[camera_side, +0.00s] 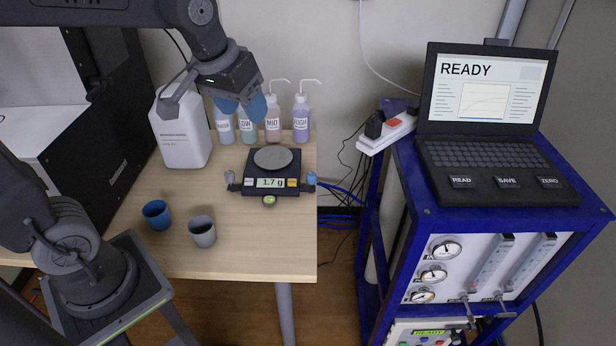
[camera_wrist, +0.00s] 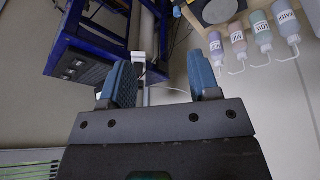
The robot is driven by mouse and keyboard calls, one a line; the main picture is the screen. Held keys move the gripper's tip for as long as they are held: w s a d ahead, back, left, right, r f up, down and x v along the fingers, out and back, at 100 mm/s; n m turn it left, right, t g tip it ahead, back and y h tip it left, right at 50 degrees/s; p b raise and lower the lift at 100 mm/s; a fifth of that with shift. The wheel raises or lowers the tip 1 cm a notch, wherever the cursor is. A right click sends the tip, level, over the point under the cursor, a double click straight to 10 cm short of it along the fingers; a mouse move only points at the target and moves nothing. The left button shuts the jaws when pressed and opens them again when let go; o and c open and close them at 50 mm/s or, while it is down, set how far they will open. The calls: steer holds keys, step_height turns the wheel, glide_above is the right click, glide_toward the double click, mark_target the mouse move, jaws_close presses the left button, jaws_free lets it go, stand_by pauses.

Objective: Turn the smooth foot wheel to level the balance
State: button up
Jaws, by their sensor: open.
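The balance (camera_side: 291,188) stands on the wooden table with a round grey pan (camera_side: 273,158) on top. Its display reads 1.7 g. A grey foot wheel (camera_side: 230,177) is at its left side and a blue foot wheel (camera_side: 311,179) at its right side. I cannot tell from here which one is smooth. A round greenish bubble level (camera_side: 269,200) sticks out at the front; its bubble is too small to read. My gripper (camera_side: 241,108) is open and empty, above the table and behind the balance's left side. Its blue fingers show apart in the wrist view (camera_wrist: 160,80).
Several labelled wash bottles (camera_side: 273,121) stand behind the balance. A white jug (camera_side: 181,132) is left of them. A blue cup (camera_side: 157,214) and a grey cup (camera_side: 202,231) stand at the front left. A blue rack (camera_side: 400,180) with a laptop (camera_side: 490,100) is to the right.

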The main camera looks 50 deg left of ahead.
steer(key=w+a+f+n+g, duration=0.2)
steer(key=w+f, duration=0.2)
steer(key=w, duration=0.6)
steer(key=n+g, duration=0.2)
steer(key=n, duration=0.2)
glide_above(311, 174)
step_height(311, 174, down, 16)
step_height(311, 174, down, 14)
steer(key=shift+f, duration=0.1)
steer(key=c, duration=0.9)
